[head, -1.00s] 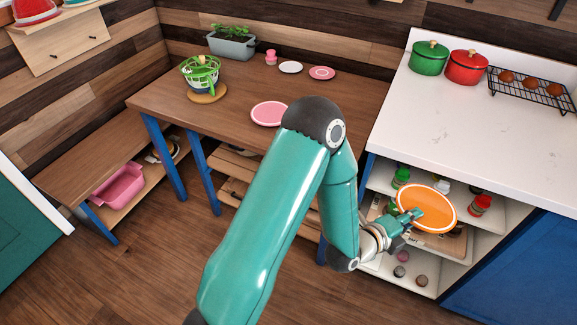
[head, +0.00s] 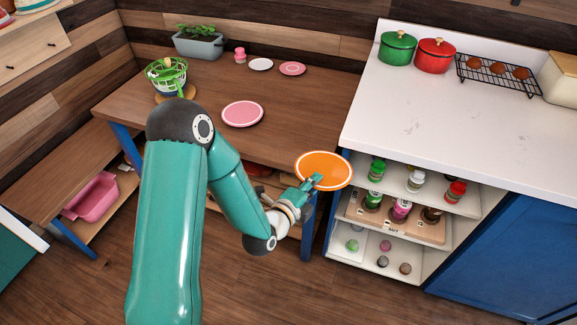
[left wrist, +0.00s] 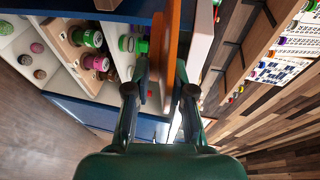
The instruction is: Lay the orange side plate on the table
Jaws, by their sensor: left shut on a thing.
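The orange side plate (head: 324,169) has a white ring near its rim. My left gripper (head: 313,181) is shut on its near edge and holds it up, roughly level, at the table's right front corner in the head view. In the left wrist view the plate (left wrist: 172,50) shows edge-on between the two fingers of the left gripper (left wrist: 160,95). The wooden table (head: 190,107) has blue legs. Whether the plate touches the table is hard to tell; it appears apart from it. My right gripper is out of view.
The open shelf (head: 400,262) with jars stands right. The table's right front is clear.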

